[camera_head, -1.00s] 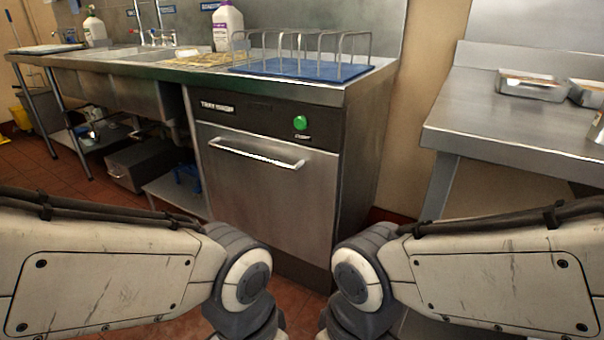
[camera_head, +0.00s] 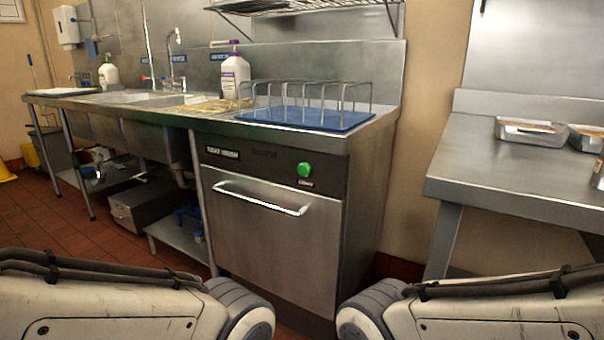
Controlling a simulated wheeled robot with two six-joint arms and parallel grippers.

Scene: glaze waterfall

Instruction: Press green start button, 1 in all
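The green start button (camera_head: 305,169) is a round knob on the dark control strip at the upper right of the undercounter dishwasher (camera_head: 270,235). The dishwasher's steel door is shut, with a bar handle (camera_head: 262,199) across its top. The button is uncovered and nothing touches it. My two arms come in at the bottom left and bottom right, below and in front of the machine. Both grippers are out of the picture, below the lower edge.
A blue mat (camera_head: 312,118) with a wire rack (camera_head: 297,100) and a white bottle with a purple cap (camera_head: 235,77) stand on the counter above. A steel table (camera_head: 520,165) with metal trays (camera_head: 531,132) is at right. Floor shows between dishwasher and table.

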